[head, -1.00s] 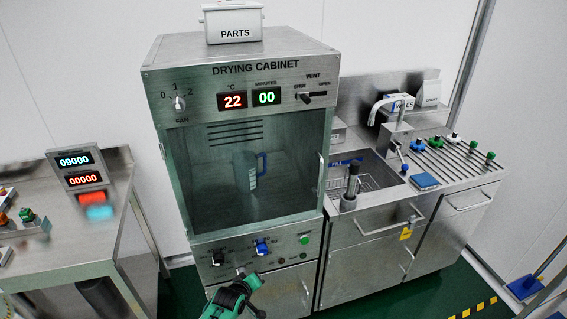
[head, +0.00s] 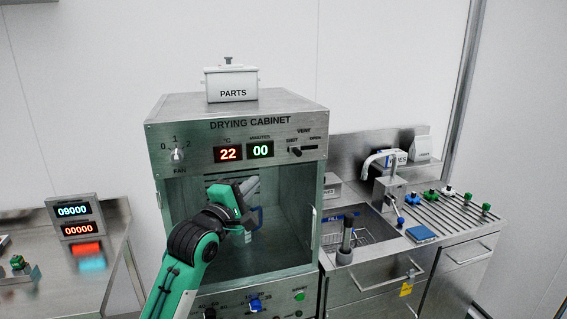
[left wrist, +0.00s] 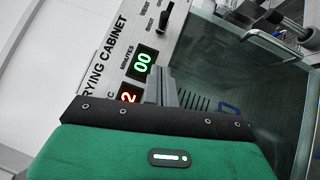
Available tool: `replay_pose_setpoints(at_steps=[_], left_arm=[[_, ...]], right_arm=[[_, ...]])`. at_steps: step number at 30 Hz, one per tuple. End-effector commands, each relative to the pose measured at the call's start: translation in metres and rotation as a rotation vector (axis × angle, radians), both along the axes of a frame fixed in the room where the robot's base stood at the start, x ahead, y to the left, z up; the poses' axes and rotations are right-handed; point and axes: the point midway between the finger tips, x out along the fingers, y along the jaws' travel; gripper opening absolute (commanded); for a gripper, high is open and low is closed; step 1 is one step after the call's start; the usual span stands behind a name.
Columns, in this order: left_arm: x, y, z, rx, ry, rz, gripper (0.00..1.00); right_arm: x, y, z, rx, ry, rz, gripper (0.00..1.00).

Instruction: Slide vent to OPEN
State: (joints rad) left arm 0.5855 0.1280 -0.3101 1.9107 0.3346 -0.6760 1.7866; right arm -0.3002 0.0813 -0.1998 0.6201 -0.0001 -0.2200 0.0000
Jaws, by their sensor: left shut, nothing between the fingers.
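The vent slider (head: 296,151) is a dark knob in a short slot at the top right of the drying cabinet's front panel (head: 200,150). The knob stands at the left, SHUT end of the slot; the OPEN label is at the right. It also shows in the left wrist view as a black knob (left wrist: 165,18) near the SHUT label. My left gripper (head: 254,183) is shut and empty, in front of the cabinet window, below and left of the slider. In the left wrist view its fingers (left wrist: 160,86) overlap the panel below the displays, apart from the knob. My right gripper is out of view.
The PARTS box (head: 231,84) stands on the cabinet. The fan knob (head: 177,153) and displays (head: 228,153) share the panel. A vertical door handle (head: 313,222) sticks out at the window's right. A sink with a faucet (head: 383,160) is to the right.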

Motion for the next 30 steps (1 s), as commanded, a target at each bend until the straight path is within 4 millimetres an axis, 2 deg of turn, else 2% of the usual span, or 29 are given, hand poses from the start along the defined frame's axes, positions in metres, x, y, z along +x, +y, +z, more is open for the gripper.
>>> replay_pose_setpoints(at_steps=[7,11,27,30], left_arm=[[0.002,-0.001,0.0,0.002,0.002,0.001,0.0],[0.012,-0.005,0.003,0.003,0.001,0.002,0.0],[0.092,-0.045,0.019,0.004,0.002,0.002,0.0],[0.095,-0.062,0.023,0.003,0.002,0.0,0.0]], right_arm=[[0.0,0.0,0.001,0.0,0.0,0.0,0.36],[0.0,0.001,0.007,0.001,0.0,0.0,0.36],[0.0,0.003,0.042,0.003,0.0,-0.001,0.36],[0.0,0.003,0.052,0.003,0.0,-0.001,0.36]])
